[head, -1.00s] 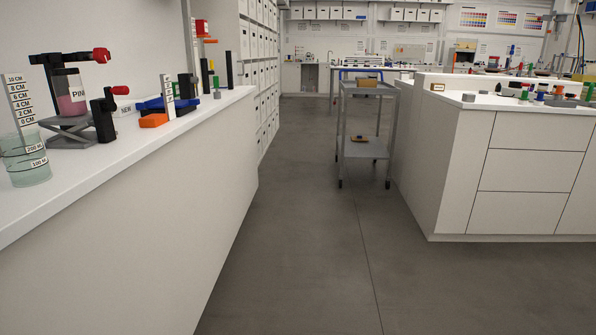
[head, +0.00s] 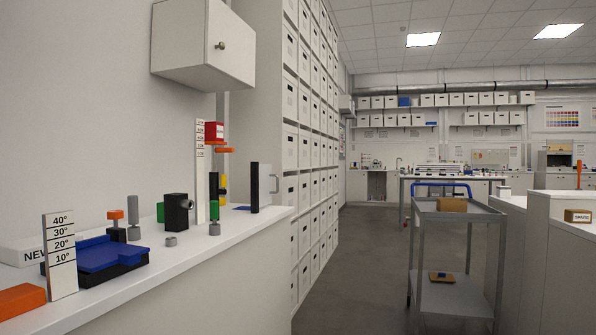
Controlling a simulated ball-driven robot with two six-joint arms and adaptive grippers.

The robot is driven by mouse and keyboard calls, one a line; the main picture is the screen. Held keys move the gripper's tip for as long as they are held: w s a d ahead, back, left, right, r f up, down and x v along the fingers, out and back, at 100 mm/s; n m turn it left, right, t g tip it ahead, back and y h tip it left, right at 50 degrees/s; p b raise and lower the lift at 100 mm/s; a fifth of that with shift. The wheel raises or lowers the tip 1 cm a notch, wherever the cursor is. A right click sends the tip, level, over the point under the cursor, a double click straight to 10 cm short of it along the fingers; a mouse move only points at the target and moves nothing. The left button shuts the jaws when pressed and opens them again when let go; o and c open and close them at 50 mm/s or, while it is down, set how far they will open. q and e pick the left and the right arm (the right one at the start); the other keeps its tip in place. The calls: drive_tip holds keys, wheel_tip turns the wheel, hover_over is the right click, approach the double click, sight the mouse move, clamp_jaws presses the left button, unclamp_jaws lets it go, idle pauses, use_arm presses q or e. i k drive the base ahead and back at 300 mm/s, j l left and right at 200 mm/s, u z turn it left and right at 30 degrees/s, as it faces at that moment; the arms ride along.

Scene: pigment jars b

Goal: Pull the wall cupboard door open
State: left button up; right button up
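The white wall cupboard (head: 185,45) hangs on the left wall at the upper left of the head view. Its door (head: 228,45) is on the face turned to the right and looks shut. A small dark round knob (head: 220,46) sits on the door, left of its middle. Neither of my grippers shows in the head view, so their state cannot be seen.
Below the cupboard runs a white counter (head: 200,262) with a blue tray (head: 98,255), an angle scale (head: 60,255) and several small items. A grey trolley (head: 456,215) stands at the right. Grey floor (head: 370,250) lies clear between counter and trolley.

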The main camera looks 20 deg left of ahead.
sight(230, 42)
drive_tip(key=i+l+u, duration=0.1)
drive_tip(key=i+u, duration=0.3)
drive_tip(key=i+l+u, duration=0.2)
drive_tip(key=i+u, duration=0.15)
drive_tip(key=i+l+u, duration=0.4)
drive_tip(key=i+j, duration=0.05)
